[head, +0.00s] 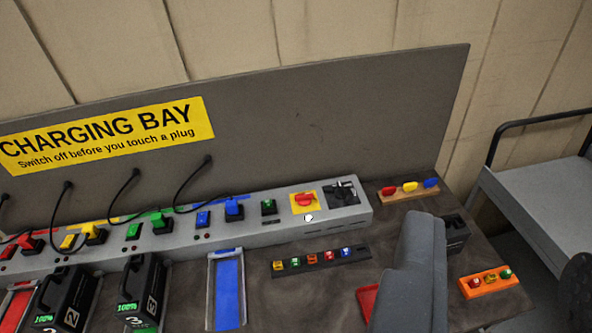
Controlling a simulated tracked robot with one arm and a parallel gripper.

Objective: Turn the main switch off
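The main switch appears to be the red rotary knob (305,199) on a yellow plate, on the grey charging strip (262,238) near its right end. Its red handle lies roughly level in the picture; its on or off marking is too small to read. A small white mark (308,217) shows just below the plate. A large grey shape (412,275) at the lower right looks like my gripper, to the right of the knob and apart from it.
Black battery packs (145,290) stand at the lower left, with plugs and cables along the strip. A blue tray (228,290), a dark rack of coloured pieces (318,261), an orange block (490,283) and a wooden block (407,191) lie around. A grey cart (540,195) stands right.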

